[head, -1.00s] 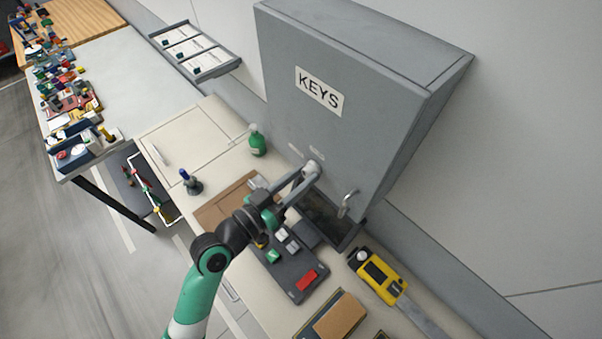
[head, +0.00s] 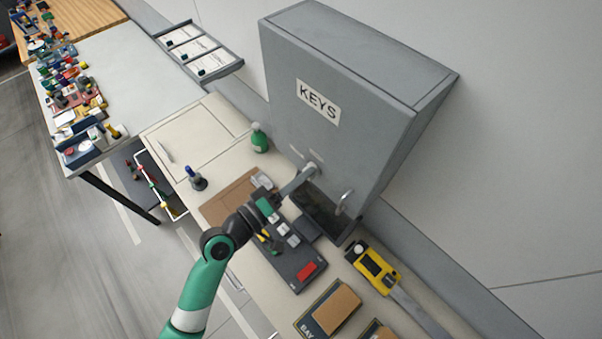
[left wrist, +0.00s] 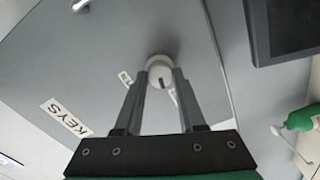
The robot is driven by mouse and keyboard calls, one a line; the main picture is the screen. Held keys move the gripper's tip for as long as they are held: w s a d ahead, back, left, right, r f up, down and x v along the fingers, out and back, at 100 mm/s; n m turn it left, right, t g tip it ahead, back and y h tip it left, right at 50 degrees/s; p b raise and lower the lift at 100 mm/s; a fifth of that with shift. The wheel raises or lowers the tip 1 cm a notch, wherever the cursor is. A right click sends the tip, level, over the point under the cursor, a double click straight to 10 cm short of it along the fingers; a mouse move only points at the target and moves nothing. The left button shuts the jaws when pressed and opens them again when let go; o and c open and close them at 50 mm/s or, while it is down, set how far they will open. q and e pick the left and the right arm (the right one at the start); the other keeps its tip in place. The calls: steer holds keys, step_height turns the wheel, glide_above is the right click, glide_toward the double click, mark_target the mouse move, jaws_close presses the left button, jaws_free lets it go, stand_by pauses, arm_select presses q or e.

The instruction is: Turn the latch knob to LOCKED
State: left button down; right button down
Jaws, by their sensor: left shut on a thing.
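The grey key cabinet (head: 370,100) with a KEYS label stands on the bench against the wall. Its round, light-coloured latch knob (head: 313,168) is low on the door front. My left gripper (head: 306,174) is shut on the knob. In the left wrist view the two fingers of the gripper (left wrist: 163,76) hold the knob (left wrist: 159,66) from both sides. A dark mark on the knob points down between the fingers. Small white labels beside the knob are partly covered by the fingers, and I cannot read them fully. My right gripper is not in view.
A door handle (head: 343,203) sits right of the knob. Below are a dark control box with a red button (head: 307,271), a yellow device (head: 372,266) and a brown box (head: 335,309). A green bottle (head: 260,138) stands left of the cabinet.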

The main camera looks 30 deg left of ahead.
arm_select(q)
steer(key=shift+n+p, duration=0.4)
steer(key=shift+n, duration=0.9)
steer(key=c, duration=0.5)
jaws_free()
steer(key=b+v, duration=0.2)
steer(key=v, duration=0.9)
steer(key=shift+s+a, duration=0.25)
steer(key=shift+s, duration=0.05)
